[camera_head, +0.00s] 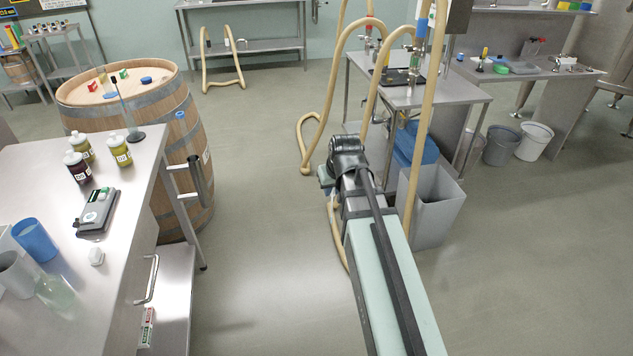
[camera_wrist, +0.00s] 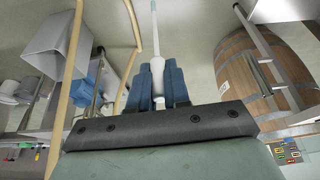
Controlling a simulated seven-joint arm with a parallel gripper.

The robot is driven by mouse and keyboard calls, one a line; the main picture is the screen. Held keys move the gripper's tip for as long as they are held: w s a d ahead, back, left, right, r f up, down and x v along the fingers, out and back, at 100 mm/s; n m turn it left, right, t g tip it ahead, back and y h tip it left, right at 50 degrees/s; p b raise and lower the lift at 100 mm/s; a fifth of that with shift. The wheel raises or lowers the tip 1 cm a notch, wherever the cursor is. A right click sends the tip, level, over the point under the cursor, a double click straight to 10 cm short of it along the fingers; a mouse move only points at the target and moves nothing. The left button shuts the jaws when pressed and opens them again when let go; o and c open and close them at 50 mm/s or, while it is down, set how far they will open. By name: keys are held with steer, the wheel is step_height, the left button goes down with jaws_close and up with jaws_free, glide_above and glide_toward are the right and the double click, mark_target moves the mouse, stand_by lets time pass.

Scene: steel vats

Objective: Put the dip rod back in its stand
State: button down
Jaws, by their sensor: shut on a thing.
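The dip rod (camera_wrist: 157,72) shows in the wrist view as a white handle with a thin pale shaft running up to the top edge. My gripper (camera_wrist: 160,78) is shut on its handle, between two blue finger pads. In the head view, my arm hides most of the gripper, and I cannot make out the rod. A thin dark upright on a round dark base (camera_head: 135,137) stands at the far right corner of the left bench; it looks like the stand, though I cannot be sure. My gripper is well to its right, over open floor.
The left steel bench (camera_head: 50,145) holds several bottles, a grey meter (camera_head: 97,212) and a blue cup (camera_head: 35,240). A wooden barrel (camera_head: 170,115) stands just behind it. Hoses (camera_head: 335,100), a grey bin (camera_head: 437,205) and another steel table (camera_head: 440,95) crowd my arm. Floor between is clear.

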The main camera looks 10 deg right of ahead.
steer(key=w+a+r+n, duration=0.1)
steer(key=a+r, duration=0.4)
steer(key=a, duration=0.8)
steer(key=a+r+n+y, duration=0.1)
steer(key=a+r, duration=0.4)
steer(key=a, duration=0.8)
steer(key=w+a+r+n, duration=0.15)
steer(key=a+r, duration=0.45)
steer(key=a, duration=0.7)
steer(key=s+a+r+n+g+y, duration=0.1)
steer(key=s+a+r+n, duration=0.2)
steer(key=s+a, duration=0.4)
steer(key=s+a+r+n+g+y, duration=0.1)
steer(key=s+a+r+n, duration=0.3)
steer(key=a, duration=1.9)
steer(key=s+a+r+n+g+y, duration=0.1)
steer(key=s+a+r+n, duration=0.3)
steer(key=s+a, duration=0.7)
steer(key=a+n+g, duration=0.1)
steer(key=a+n, duration=0.1)
steer(key=a, duration=0.2)
steer(key=shift+a+n+g, duration=0.15)
steer(key=shift+n+g, duration=0.15)
steer(key=shift+n, duration=0.05)
